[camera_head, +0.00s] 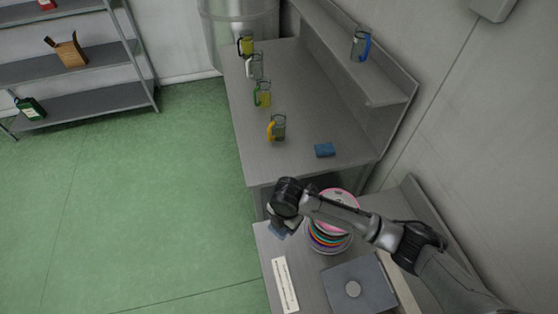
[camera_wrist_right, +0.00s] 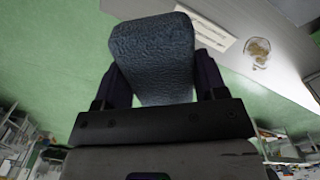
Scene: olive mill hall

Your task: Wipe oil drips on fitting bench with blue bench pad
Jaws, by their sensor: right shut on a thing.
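My right gripper (camera_head: 279,226) is shut on a blue pad (camera_head: 280,231) at the left edge of the near bench (camera_head: 262,243). In the right wrist view the pad (camera_wrist_right: 152,50) is a textured blue block between the two fingers (camera_wrist_right: 155,82). A small amber-brown patch with a pale outline (camera_wrist_right: 258,52) shows on the grey surface at upper right there. I cannot tell whether it is an oil drip or a vessel. In the head view no drips can be made out, and my right arm hides part of the near bench. My left gripper is not in view.
The near bench holds a stack of coloured discs (camera_head: 330,240), a pale marked strip (camera_head: 285,285) and a grey box (camera_head: 355,289). Shelves (camera_head: 85,67) stand at left; green floor is clear.

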